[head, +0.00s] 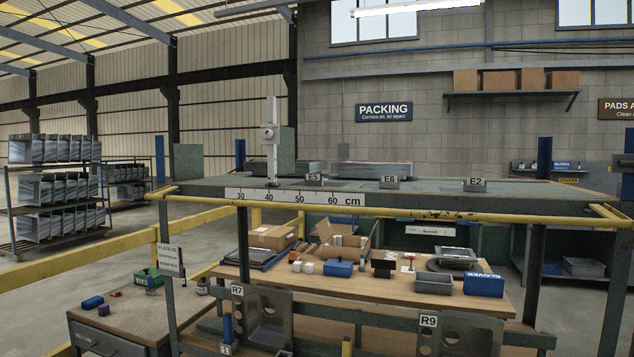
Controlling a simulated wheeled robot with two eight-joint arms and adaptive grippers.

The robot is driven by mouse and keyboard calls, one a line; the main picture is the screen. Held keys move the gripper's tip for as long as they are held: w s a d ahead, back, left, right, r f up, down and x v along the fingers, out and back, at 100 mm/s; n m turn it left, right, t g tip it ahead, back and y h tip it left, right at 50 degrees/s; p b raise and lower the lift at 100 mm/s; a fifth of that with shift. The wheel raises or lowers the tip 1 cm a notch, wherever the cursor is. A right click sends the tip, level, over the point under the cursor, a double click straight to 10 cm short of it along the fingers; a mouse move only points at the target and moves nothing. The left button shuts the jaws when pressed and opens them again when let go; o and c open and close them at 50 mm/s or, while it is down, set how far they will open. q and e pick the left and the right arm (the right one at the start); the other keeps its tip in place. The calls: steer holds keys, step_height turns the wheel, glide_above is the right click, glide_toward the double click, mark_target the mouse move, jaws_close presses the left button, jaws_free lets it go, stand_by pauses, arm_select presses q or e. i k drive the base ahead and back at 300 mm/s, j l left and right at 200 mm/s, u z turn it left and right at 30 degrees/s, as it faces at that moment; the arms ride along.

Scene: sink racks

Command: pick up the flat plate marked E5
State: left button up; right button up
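The tag E5 (314,179) stands on a long green-topped table (430,187) behind a yellow front rail. A low, flat dark grey plate or stack (312,168) lies just behind that tag, seen nearly edge-on. I cannot tell whether it is one plate or several. Neither of my grippers is in view.
Tag E6 (389,182) stands before a flat grey stack (372,169); tag E2 (475,185) is to the right. A white upright gauge (271,145) and a centimetre scale (295,196) are left. Plates R7 (264,320) and R9 (455,336) stand below in front.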

mark_target(310, 180)
steer(key=i+j+z, duration=0.1)
steer(key=i+j, duration=0.15)
steer(key=i+j+z, duration=0.1)
steer(key=i+j, duration=0.15)
steer(key=j, duration=0.2)
steer(key=i+j+z, duration=0.1)
steer(key=j, duration=0.25)
steer(key=i+j+z, duration=0.1)
steer(key=i+j, duration=0.25)
